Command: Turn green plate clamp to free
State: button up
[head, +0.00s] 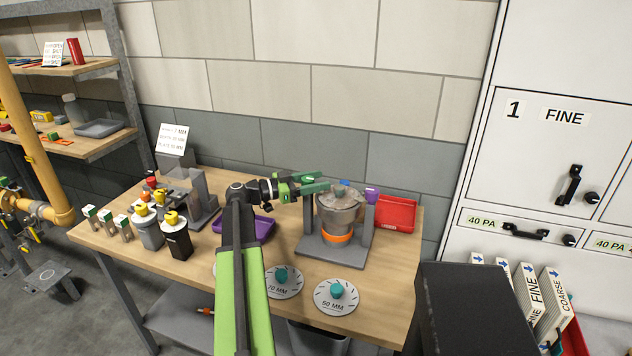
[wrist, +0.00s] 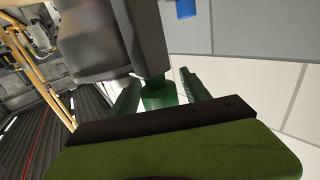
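The green plate clamp (wrist: 158,96) shows as a green knob between my fingers in the wrist view, below a grey block-like part. In the head view it sits at the left side of the burner fixture (head: 335,252), and my green fingers partly hide it. My gripper (head: 312,187) reaches it from the left, with its green fingers on either side of the knob. They look spread, with a small gap beside the knob at the right. The fixture holds a grey metal pot-like body (head: 338,210) with an orange ring (head: 337,237) beneath it.
A purple knob (head: 372,195) tops the right post, near a red bin (head: 397,213). A purple tray (head: 258,228) lies behind my arm. Two dials, 70 MM (head: 283,283) and 50 MM (head: 335,297), lie in front. Black and grey canisters (head: 177,240) stand left.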

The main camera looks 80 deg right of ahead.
grip_shut()
jog(key=shift+n+h, duration=0.3)
jog(key=shift+h, duration=0.1)
jog(key=shift+w+d+n+t+h, duration=0.2)
jog(key=shift+n+t+h, duration=1)
jog(key=shift+t, duration=0.15)
jog(key=shift+w+d+n+t+h, duration=0.2)
jog(key=shift+w+n+t+h, duration=0.05)
jog(key=shift+n+t+h, duration=1.05)
jog(key=shift+w+d+n+t+h, duration=0.2)
jog(key=shift+n+t+h, duration=0.8)
jog(key=shift+t, duration=0.45)
jog(key=shift+o, duration=0.7)
grip_release()
